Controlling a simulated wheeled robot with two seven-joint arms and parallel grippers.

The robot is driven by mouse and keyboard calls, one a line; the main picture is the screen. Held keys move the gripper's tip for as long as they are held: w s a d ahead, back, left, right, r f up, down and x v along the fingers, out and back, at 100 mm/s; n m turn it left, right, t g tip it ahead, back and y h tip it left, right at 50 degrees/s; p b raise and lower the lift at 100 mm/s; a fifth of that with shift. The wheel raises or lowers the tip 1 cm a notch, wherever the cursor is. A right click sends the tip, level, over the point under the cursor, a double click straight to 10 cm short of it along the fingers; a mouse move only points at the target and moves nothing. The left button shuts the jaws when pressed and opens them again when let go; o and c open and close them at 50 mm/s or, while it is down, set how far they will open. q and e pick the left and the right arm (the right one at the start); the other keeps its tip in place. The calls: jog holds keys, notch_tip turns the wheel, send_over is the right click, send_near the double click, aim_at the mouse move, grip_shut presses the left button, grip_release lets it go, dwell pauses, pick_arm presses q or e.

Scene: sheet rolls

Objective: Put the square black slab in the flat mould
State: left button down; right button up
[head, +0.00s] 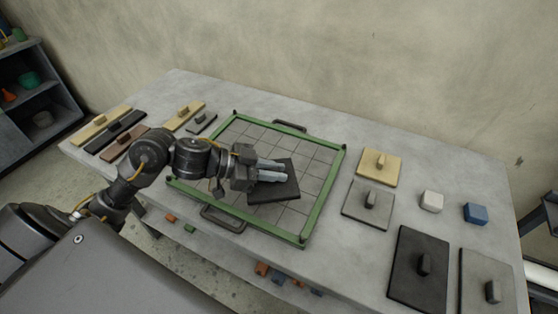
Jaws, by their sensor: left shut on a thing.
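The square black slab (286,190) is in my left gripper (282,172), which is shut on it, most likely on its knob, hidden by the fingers. The slab is over the middle of the flat mould (327,189), a green-framed tray with a gridded grey floor and a dark handle at the near and far sides. I cannot tell whether the slab touches the mould floor or hangs just above it. The slab looks slightly turned against the grid. My right gripper is not in view.
Left of the mould lie long slabs in tan, black and brown (125,143) and a small dark one (201,123). On the right are a tan square (379,167), a grey square (368,205), large dark (420,270) and grey (487,282) slabs, and white (431,201) and blue (475,213) blocks.

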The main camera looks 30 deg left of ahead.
pick_arm(q)
jog(key=r+n+t+y+p, duration=0.1)
jog(key=r, duration=0.1)
jog(key=w+d+r+n+t+y+p, duration=0.1)
jog(key=r+p, duration=0.1)
jog(key=r, duration=0.1)
jog(key=w+r+n+t+y+p, duration=0.1)
jog(key=r+n+p, duration=0.1)
jog(key=shift+w+d+r, duration=0.1)
jog(key=shift+d+r, duration=0.1)
jog(key=shift+r, duration=0.05)
jog(key=shift+s+a+n+t+y+p, duration=0.45)
jog(key=shift+s+a+n+y+p, duration=0.2)
jog(key=shift+a+n+y+p, duration=0.5)
jog(key=shift+s+a+n+t+y+p, duration=0.4)
jog(key=shift+s+a+n+y+p, duration=0.3)
jog(key=shift+a+n+y, duration=0.5)
jog(key=shift+s+a+n+t+y+p, duration=0.5)
jog(key=shift+a+n+y+p, duration=0.55)
jog(key=shift+y, duration=0.3)
jog(key=shift+s+a+f, duration=0.15)
jog(key=shift+s+a, duration=0.1)
jog(key=shift+s, duration=0.2)
jog(key=shift+s+a+f+y+p, duration=0.1)
jog(key=shift+s+f+y+p, duration=0.1)
jog(key=shift+y+p, duration=0.15)
